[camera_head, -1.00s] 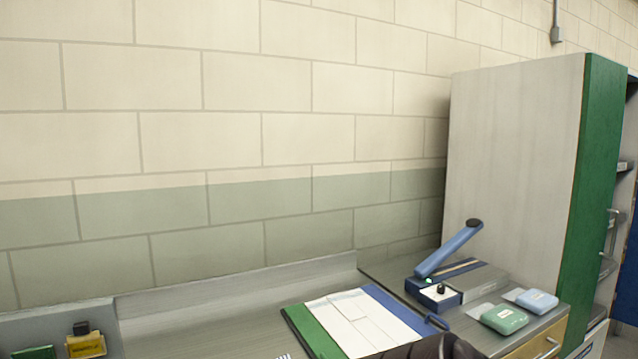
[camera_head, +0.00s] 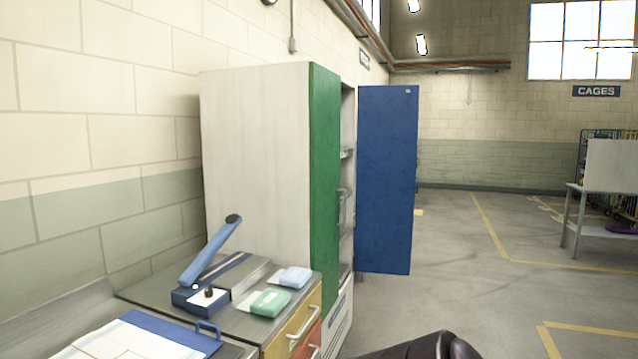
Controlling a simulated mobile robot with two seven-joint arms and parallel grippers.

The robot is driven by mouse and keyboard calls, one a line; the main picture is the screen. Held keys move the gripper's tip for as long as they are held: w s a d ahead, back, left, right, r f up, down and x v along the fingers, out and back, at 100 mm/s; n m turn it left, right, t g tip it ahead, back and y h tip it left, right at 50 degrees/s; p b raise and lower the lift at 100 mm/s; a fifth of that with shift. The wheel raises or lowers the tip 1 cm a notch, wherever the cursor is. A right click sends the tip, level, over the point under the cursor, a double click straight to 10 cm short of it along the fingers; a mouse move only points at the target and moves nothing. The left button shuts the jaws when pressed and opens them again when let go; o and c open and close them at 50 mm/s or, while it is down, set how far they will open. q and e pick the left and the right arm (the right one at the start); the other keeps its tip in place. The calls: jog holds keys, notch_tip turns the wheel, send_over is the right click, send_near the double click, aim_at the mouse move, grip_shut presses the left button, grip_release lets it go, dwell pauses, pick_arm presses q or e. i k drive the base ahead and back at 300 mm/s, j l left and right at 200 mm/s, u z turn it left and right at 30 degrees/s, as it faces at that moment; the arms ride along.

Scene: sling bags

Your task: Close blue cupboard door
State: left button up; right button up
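The blue cupboard door (camera_head: 387,180) stands swung wide open on the far side of a tall grey cupboard (camera_head: 258,165). The cupboard's green door (camera_head: 325,190) is shut across the near half of the front. A strip of the inside with shelves shows between the two doors. A dark, rounded part at the bottom edge looks like part of my arm, well short of the blue door. No gripper fingers show in the view.
A counter (camera_head: 150,292) along the wall holds a blue-armed device (camera_head: 212,262), green (camera_head: 269,303) and blue (camera_head: 294,277) packs, and a clipboard (camera_head: 150,340). Drawers with handles face right. Open floor (camera_head: 470,290) lies to the right. A table (camera_head: 600,200) stands farther off.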

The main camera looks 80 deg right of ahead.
aim_at(388, 114)
jog(key=l+z, duration=0.1)
jog(key=z, duration=1.25)
jog(key=i+l+z, duration=0.2)
jog(key=l+z, duration=0.3)
jog(key=l, duration=0.15)
jog(key=i+l+z, duration=0.45)
jog(key=l, duration=0.15)
jog(key=i+l+z, duration=0.3)
jog(key=l+z, duration=0.2)
jog(key=i+l+z, duration=0.35)
jog(key=z, duration=0.15)
jog(key=i+z, duration=0.15)
jog(key=i, duration=0.7)
jog(key=i+z, duration=0.2)
jog(key=i, duration=0.65)
jog(key=i+j+z, duration=0.15)
jog(key=i, duration=0.7)
jog(key=i+z, duration=0.25)
jog(key=i, duration=1)
jog(key=i+u, duration=0.45)
jog(key=i+l+u, duration=0.15)
jog(key=i+u, duration=0.3)
jog(key=i, duration=0.05)
